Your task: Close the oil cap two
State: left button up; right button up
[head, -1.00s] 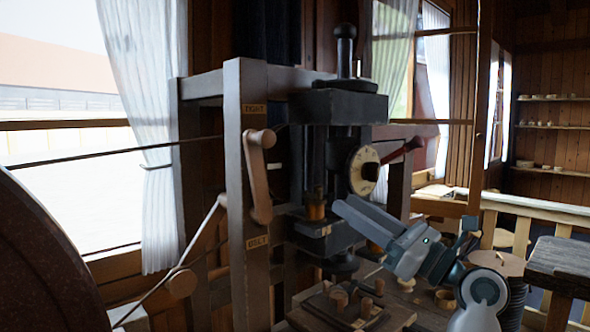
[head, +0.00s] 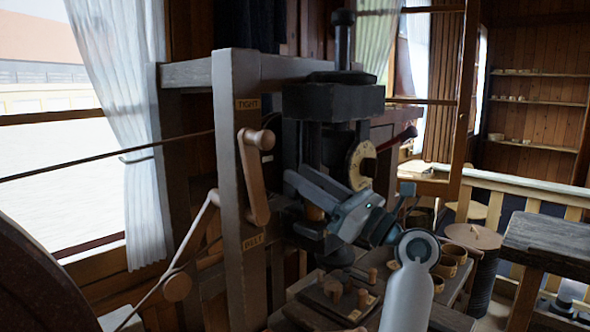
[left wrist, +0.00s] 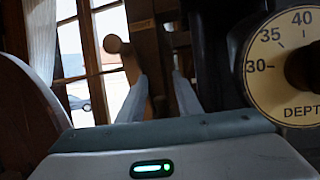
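My left gripper (head: 295,177) is in front of the dark press (head: 333,103), its fingers pointing left toward the wooden post with the crank. In the left wrist view, its two fingers (left wrist: 159,76) stand apart with nothing held between them. A small copper-coloured cup (head: 314,213), possibly an oil cup, sits on the press just below the fingers and is partly covered by them. I cannot tell which part is oil cap two, or whether it is open. My right gripper is not in view.
A wooden crank (head: 254,180) hangs on the post between "TIGHT" and "BELT" labels. A depth dial (head: 360,165) is close behind the gripper; it also shows at right in the left wrist view (left wrist: 285,72). A pegged board (head: 338,298) lies below. A large dark wheel (head: 40,275) is at left.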

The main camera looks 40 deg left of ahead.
pick_arm(q)
jog(key=shift+a+r, duration=0.15)
jog(key=shift+a, duration=0.1)
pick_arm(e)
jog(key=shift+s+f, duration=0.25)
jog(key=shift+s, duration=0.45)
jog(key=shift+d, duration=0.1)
pick_arm(q)
grip_shut()
jog(key=n+g+b, duration=0.1)
jog(key=g+b, duration=0.1)
jog(key=shift+g+b, duration=0.3)
jog(key=shift+g, duration=0.1)
grip_release()
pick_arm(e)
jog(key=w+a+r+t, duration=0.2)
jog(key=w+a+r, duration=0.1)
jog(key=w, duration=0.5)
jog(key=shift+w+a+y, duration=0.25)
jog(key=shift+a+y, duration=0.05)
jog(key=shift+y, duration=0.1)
